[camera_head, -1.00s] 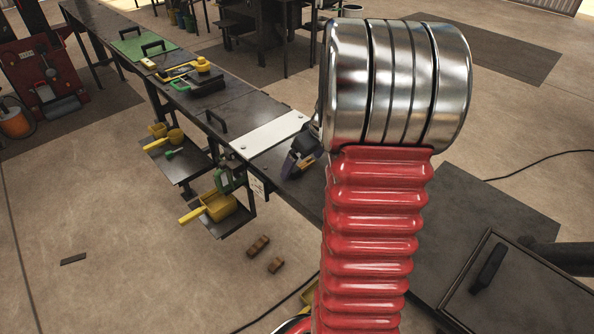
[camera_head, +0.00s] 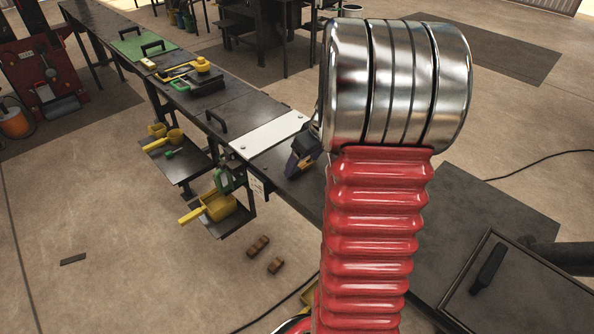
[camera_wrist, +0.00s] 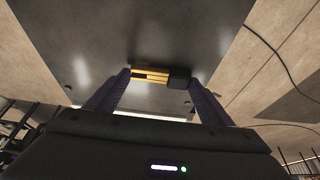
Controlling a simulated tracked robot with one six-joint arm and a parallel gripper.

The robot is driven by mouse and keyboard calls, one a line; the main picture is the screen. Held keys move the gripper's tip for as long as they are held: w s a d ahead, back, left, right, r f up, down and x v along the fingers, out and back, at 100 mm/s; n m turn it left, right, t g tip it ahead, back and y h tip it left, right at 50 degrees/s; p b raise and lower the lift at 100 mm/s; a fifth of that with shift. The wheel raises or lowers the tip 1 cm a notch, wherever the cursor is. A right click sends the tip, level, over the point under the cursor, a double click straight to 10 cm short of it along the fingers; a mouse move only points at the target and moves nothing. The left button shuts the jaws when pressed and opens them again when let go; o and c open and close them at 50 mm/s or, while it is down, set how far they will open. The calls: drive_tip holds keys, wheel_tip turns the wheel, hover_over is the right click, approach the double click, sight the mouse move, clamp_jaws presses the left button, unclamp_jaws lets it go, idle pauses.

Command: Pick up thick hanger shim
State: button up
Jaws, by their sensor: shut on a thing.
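A brass-yellow block (camera_wrist: 150,73), which looks like the thick hanger shim, is in the wrist view between the tips of my fingers. A dark slot runs along it, and a black part (camera_wrist: 180,79) is at its right end. My gripper (camera_wrist: 159,78) is shut on it, with one finger at each side. Behind it is a dark flat surface; I cannot tell whether the shim touches it. In the head view my gripper (camera_head: 296,163) is low over the dark bench, partly behind my red arm.
A white plate (camera_head: 268,134) lies on the long bench left of my gripper. A black handle (camera_head: 215,118), a yellow-and-black tool (camera_head: 200,80) and a green mat (camera_head: 140,44) are farther along. Yellow scoops (camera_head: 216,206) sit on low side shelves. Two brown blocks (camera_head: 258,245) lie on the floor.

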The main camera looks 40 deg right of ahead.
sight(301, 167)
drive_tip(key=shift+c, duration=1)
drive_tip(key=shift+r, duration=0.1)
wheel_tip(301, 167, up, 10)
drive_tip(key=w+a+f, duration=0.3)
drive_tip(key=a+f, duration=0.1)
drive_tip(key=a, duration=0.7)
drive_tip(key=w+a+f, duration=0.4)
drive_tip(key=a+f, duration=0.1)
drive_tip(key=a, duration=0.6)
drive_tip(key=w+a+f, duration=0.4)
drive_tip(key=a, duration=0.7)
drive_tip(key=shift+w+f, duration=0.15)
drive_tip(key=shift+f, duration=0.15)
